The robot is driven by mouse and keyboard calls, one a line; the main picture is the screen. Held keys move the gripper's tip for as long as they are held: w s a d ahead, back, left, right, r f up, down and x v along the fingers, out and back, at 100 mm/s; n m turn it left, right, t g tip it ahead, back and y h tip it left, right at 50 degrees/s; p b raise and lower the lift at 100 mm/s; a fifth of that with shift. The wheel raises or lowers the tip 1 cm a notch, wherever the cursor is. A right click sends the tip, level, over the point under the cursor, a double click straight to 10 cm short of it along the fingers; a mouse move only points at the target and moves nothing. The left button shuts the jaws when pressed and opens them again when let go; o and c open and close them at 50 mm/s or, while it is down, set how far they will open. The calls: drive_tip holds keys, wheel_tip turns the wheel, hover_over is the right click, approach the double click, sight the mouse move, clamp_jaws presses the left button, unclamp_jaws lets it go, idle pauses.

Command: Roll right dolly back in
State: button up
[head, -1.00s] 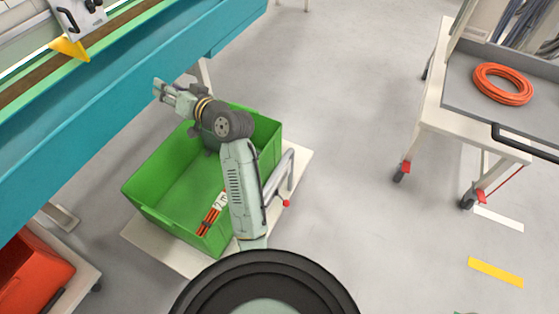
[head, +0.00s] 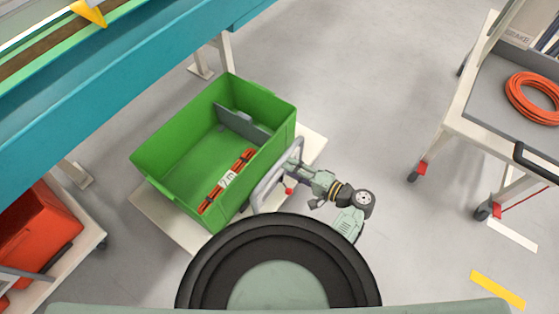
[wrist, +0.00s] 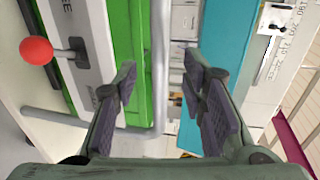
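The right dolly (head: 160,212) is a pale platform low on the floor, bearing a green crate (head: 165,180). Its grey tube handle (head: 268,188) stands on the side facing my arm. My gripper (head: 297,162) is at the upper corner of this handle. In the wrist view my gripper (wrist: 162,85) is open. The handle's tube (wrist: 160,60) runs between the two fingers, with a gap on each side. A lever with a red knob (wrist: 36,50) sits to the left there; the knob also shows in the head view (head: 288,191).
A teal bench (head: 120,85) on legs stands beyond the crate. A second dolly with a red crate (head: 35,235) is at the lower left. A trolley (head: 470,120) with an orange cable coil (head: 535,97) stands at the right. The floor between (head: 345,90) is clear.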

sight(279, 163)
drive_tip(key=p+x, duration=0.1)
drive_tip(key=x, duration=0.5)
drive_tip(key=shift+d, duration=0.1)
drive_tip(key=shift+c, duration=0.4)
clamp_jaws()
idle(0.3)
